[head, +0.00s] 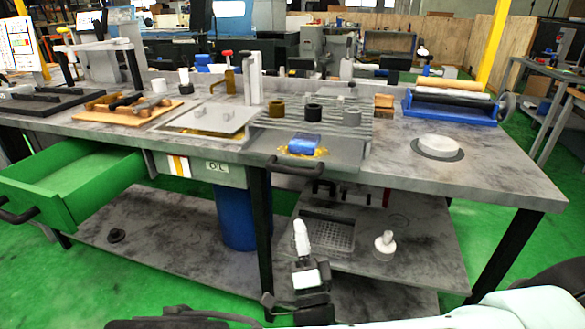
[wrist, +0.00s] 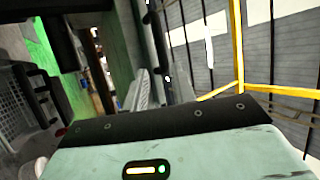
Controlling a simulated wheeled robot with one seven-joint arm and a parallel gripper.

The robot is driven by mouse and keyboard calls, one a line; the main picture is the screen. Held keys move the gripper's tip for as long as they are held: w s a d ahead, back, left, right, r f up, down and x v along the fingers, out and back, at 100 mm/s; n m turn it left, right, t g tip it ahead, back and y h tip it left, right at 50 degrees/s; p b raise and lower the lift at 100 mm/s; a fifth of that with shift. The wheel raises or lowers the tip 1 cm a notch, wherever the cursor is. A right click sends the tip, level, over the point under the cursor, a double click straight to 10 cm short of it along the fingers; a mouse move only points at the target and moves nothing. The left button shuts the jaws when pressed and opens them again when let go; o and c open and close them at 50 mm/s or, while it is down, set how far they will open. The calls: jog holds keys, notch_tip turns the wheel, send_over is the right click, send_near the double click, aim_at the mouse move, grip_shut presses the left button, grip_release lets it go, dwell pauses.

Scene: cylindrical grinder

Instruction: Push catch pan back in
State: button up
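The catch pan appears to be the grey tray (head: 340,152) at the front edge of the bench, right of the black table leg. It sticks out a little past the edge, with a dark bar handle (head: 292,168) on its front. A blue block (head: 304,143) and yellowish fluid lie on it. What seems to be my gripper (head: 300,262), black with pale parts, is at bottom centre, below the handle and apart from it. The wrist view shows a pale housing with a green light, but neither the pan nor clear fingertips.
A green drawer (head: 85,182) hangs open at the left, its handle protruding forward. Below are a lower shelf (head: 420,235), a grid crate (head: 330,232), a white bottle-like part (head: 385,244) and a blue drum (head: 238,215). Table legs flank the space. Green floor is free at right.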

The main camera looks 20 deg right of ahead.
aim_at(291, 170)
jog(key=p+x, duration=0.1)
jog(key=x, duration=1.4)
jog(key=shift+w+d+p, duration=0.1)
jog(key=shift+w+p, duration=0.1)
jog(key=shift+p, duration=0.1)
